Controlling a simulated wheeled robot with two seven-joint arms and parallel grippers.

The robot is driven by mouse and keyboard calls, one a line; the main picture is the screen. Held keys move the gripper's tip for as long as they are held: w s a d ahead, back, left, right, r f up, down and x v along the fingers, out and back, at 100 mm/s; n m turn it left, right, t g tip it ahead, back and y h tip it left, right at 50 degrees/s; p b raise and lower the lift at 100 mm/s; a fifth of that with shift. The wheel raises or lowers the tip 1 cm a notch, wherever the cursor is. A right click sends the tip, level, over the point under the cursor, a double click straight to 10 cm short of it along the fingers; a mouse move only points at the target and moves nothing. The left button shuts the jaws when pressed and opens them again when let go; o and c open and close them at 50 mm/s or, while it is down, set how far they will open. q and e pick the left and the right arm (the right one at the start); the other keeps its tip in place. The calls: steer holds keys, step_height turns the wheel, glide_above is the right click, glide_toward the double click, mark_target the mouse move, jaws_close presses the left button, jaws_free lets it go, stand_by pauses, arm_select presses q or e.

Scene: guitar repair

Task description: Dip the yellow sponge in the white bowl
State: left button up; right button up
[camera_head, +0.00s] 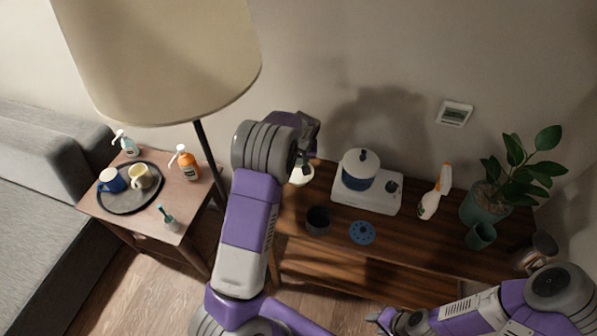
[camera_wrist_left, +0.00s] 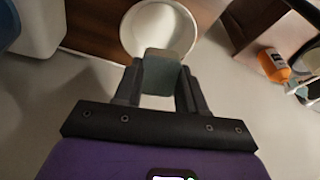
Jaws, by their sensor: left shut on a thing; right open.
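The white bowl (camera_wrist_left: 133,32) stands on the brown wooden table in the left wrist view, round and seen from above. In the head view a small pale part of the bowl (camera_head: 301,176) shows below my left gripper (camera_head: 304,158). My left gripper (camera_wrist_left: 160,85) is shut on a block-shaped sponge (camera_wrist_left: 163,68), whose visible face looks grey-green, not yellow. The sponge overlaps the bowl's near rim in the picture; whether it touches the bowl I cannot tell. My right gripper (camera_head: 380,318) is open and empty at the bottom of the head view, before the table's front.
The wooden table (camera_head: 290,238) also holds a dark cup (camera_head: 318,220), a blue disc (camera_head: 362,232), a pot (camera_head: 360,170) on a white cooker (camera_head: 380,199), a spray bottle (camera_head: 429,204) and a plant (camera_head: 487,204). A lamp (camera_head: 165,60) stands left of my left arm.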

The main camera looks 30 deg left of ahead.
mark_target(299, 161)
arm_select(q)
steer(key=shift+r, duration=0.1)
stand_by(0.5)
steer(key=shift+r+p, duration=1.35)
steer(key=shift+r, duration=0.65)
steer(key=shift+f, duration=0.1)
